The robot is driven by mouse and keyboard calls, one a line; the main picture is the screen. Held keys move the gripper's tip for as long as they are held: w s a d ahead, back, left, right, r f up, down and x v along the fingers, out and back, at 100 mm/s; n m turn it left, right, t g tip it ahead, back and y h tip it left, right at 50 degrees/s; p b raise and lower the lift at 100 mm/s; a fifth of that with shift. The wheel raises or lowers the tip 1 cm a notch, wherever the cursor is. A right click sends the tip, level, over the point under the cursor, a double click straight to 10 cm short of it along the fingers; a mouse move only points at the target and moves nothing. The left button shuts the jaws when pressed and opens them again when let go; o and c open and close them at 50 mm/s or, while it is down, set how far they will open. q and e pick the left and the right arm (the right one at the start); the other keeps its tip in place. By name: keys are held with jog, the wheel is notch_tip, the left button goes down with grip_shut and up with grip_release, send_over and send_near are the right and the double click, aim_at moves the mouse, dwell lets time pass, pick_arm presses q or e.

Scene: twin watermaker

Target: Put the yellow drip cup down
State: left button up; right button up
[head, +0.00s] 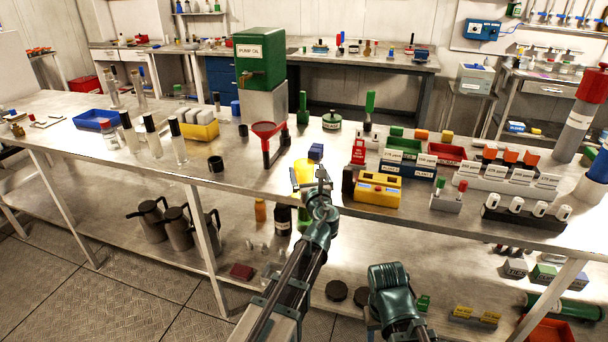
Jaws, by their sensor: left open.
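The yellow drip cup (304,170) is near the front edge of the steel bench, in the middle of the head view. My left gripper (311,183) is open at the near side of the cup, with its fingers close to it. The fingers and wrist hide the cup's lower part, so I cannot tell whether they touch it or whether its base rests on the bench. Part of my right arm shows at the bottom, but its gripper is not in view.
A red funnel stand (267,146) is left of the cup, and a small blue block (316,151) is just behind it. A yellow box (378,189) stands to the right. The bench top (235,178) is clear to the left, near a small black cup (215,164).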

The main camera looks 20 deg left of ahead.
aim_at(302, 162)
pick_arm(q)
jog(key=shift+w+a, duration=0.15)
jog(key=shift+w, duration=0.05)
jog(key=x, duration=0.5)
jog(key=shift+a+f, duration=0.1)
jog(key=shift+a, duration=0.1)
jog(key=c, duration=1.5)
jog(key=shift+o, duration=0.2)
notch_tip(302, 162, up, 2)
jog(key=shift+p, duration=0.9)
notch_tip(302, 162, up, 2)
jog(key=shift+r+p, duration=0.1)
jog(key=shift+p, duration=0.9)
jog(key=d+p+v, duration=0.1)
jog(key=v, duration=1.5)
jog(key=shift+w+d+r, duration=0.25)
jog(key=shift+w+r, duration=0.1)
jog(key=shift+r, duration=0.1)
